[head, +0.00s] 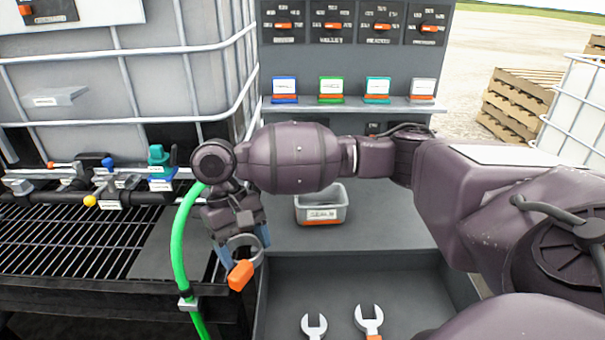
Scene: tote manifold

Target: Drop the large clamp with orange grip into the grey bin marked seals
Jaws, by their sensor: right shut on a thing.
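My right arm reaches across from the right, and its right gripper (243,236) points down at left of centre. It is shut on the large clamp (240,274), a grey ring-like piece with an orange grip hanging below the fingers. The clamp is in the air beside the green hose, near the left edge of the tool tray. The grey bin (322,208) stands on the grey bench to the right of the gripper. It has a white label too small to read surely and an orange strip. The bin's visible inside looks empty. My left gripper is out of view.
A green hose (178,250) runs close on the left. Two wrenches (369,320) lie in the tray (400,275) in front. A shelf (350,104) with several small coloured boxes is behind. Pipes and valves (110,190) sit over the grating at left. The bench around the bin is clear.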

